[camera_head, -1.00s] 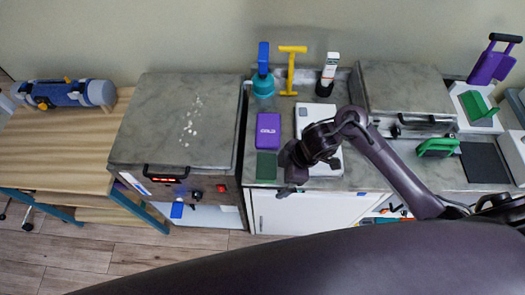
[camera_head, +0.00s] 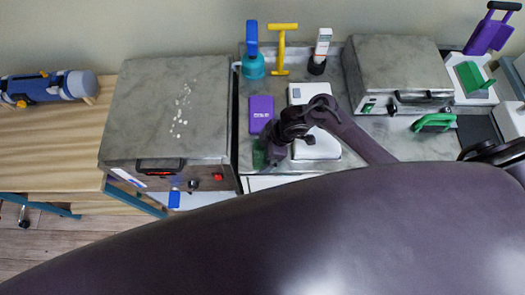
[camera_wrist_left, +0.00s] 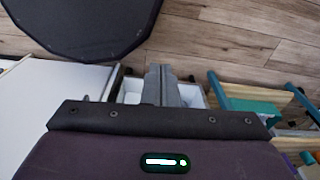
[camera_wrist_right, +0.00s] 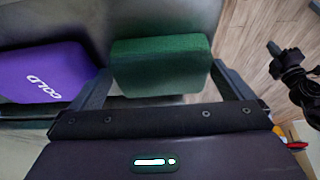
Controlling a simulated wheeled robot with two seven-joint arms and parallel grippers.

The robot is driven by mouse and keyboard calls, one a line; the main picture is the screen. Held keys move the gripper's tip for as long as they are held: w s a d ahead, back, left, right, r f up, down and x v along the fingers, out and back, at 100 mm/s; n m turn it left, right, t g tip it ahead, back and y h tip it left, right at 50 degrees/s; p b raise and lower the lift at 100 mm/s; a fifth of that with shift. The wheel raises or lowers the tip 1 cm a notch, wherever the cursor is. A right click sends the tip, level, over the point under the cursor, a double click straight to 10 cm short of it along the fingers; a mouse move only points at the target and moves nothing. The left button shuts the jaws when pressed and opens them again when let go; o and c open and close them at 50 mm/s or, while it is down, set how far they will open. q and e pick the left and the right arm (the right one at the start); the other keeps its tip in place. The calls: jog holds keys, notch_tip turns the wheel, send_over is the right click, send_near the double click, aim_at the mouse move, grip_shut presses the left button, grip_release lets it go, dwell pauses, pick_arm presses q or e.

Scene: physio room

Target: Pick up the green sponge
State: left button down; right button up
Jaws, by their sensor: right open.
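The green sponge (camera_wrist_right: 160,65) is a dark green block at the counter's front edge. In the right wrist view it lies between the two fingers of my right gripper (camera_wrist_right: 162,86), which is open, with a finger on each side. I cannot tell whether the fingers touch it. In the head view the sponge (camera_head: 259,158) is mostly hidden behind my right gripper (camera_head: 271,158). My left gripper (camera_wrist_left: 162,86) shows in the left wrist view with its fingers together and nothing between them, above the floor.
A purple cold pack (camera_wrist_right: 42,74) lies close beside the sponge. A white device (camera_head: 316,145) is right of it, partly under my right arm. A grey-topped heater unit (camera_head: 165,110) stands left.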

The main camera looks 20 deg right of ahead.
jog(key=shift+f, duration=0.15)
jog(key=shift+s, duration=0.1)
jog(key=shift+c, duration=0.3)
jog(key=c, duration=0.8)
pick_arm(q)
jog(key=shift+w, duration=0.4)
pick_arm(e)
jog(key=shift+r, duration=0.2)
jog(key=shift+r, duration=0.25)
pick_arm(q)
jog(key=shift+w, duration=0.15)
pick_arm(e)
notch_tip(320, 180, up, 19)
jog(key=shift+r, duration=0.15)
